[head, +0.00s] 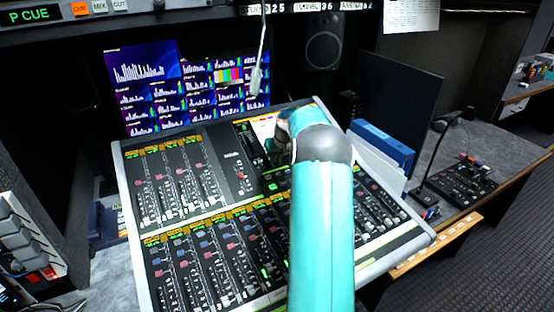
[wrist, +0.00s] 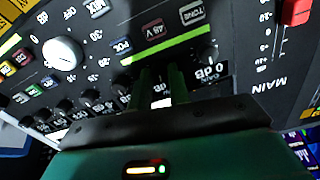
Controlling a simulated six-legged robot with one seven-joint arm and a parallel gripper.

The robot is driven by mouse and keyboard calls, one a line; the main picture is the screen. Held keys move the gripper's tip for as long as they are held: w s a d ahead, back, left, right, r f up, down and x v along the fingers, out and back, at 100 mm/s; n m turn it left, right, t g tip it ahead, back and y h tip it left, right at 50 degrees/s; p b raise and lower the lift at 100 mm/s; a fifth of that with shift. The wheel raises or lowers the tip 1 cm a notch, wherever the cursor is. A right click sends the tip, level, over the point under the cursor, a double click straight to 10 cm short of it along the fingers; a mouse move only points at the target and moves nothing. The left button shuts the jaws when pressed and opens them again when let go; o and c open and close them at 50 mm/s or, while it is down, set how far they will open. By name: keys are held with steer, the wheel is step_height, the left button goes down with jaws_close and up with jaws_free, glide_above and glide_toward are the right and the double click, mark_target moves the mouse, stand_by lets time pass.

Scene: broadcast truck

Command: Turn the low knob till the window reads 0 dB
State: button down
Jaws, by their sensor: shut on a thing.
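The mixing console (head: 222,160) fills the middle of the head view, with rows of faders and small lit labels. My teal arm reaches over it and hides my gripper there. In the wrist view my gripper (wrist: 160,75) has its two green fingers down against the dark panel, shut on a knob that is mostly hidden by the fingers. I cannot tell the knob's pointer angle.
In the wrist view a white round knob (wrist: 62,53) stands at upper left, a red fader cap (wrist: 296,12) at upper right, and several small dark knobs at lower left. Blue binders (head: 382,145) stand right of the console. A gooseneck microphone (head: 257,75) hangs above it.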

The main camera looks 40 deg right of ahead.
steer(key=m, duration=0.5)
steer(key=shift+d+m, duration=0.1)
steer(key=shift+m, duration=2.3)
steer(key=c, duration=1.3)
jaws_free()
steer(key=shift+s, duration=0.1)
steer(key=v, duration=1.3)
steer(key=shift+s+r, duration=0.2)
steer(key=shift+r, duration=0.1)
